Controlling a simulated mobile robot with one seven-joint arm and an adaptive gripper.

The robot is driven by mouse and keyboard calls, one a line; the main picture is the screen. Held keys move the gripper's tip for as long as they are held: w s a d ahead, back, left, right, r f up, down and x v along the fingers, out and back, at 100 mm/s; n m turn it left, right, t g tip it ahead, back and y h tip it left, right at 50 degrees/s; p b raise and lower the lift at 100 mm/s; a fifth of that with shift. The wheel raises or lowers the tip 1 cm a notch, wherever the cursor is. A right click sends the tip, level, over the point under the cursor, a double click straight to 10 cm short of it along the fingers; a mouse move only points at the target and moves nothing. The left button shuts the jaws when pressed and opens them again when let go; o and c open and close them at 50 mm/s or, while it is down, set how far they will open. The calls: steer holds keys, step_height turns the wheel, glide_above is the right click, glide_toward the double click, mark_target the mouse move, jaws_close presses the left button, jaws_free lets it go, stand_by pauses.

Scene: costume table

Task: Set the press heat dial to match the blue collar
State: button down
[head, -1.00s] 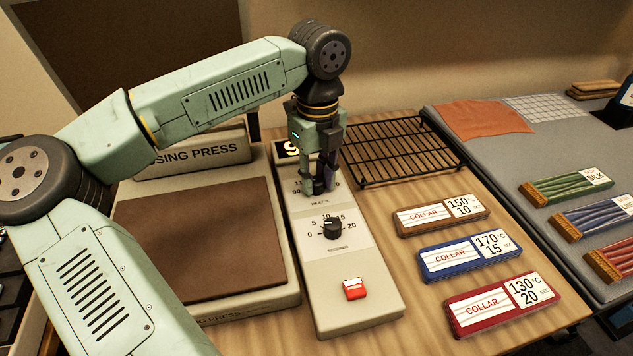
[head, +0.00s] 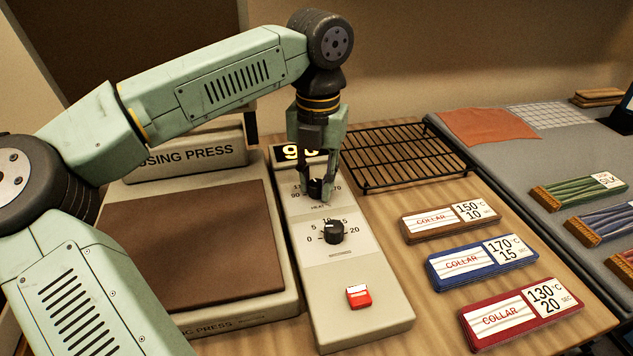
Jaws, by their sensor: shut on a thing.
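The heat dial (head: 316,188) is a dark knob near the top of the press's pale control panel (head: 353,328), its scale partly hidden by my gripper. My gripper (head: 318,192) points down and is shut on the heat dial. The display (head: 292,153) above it is partly covered; a 9 shows, with part of another digit. The blue collar block (head: 468,263) lies to the right of the panel, its label reading 170 °C, 15 sec.
A seconds dial (head: 334,232) and a red switch (head: 358,296) sit lower on the panel. A brown collar block (head: 450,221), a red collar block (head: 520,312) and a black wire rack (head: 400,155) lie to the right. The brown press plate (head: 200,240) is at left.

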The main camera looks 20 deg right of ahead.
mark_target(316, 183)
steer(key=m, duration=0.4)
steer(key=shift+m, duration=0.4)
steer(key=m, duration=0.4)
steer(key=shift+m+b, duration=0.3)
steer(key=m, duration=0.9)
steer(key=shift+m, duration=0.3)
steer(key=c, duration=1.3)
jaws_free()
steer(key=shift+c, duration=0.2)
step_height(316, 183, up, 12)
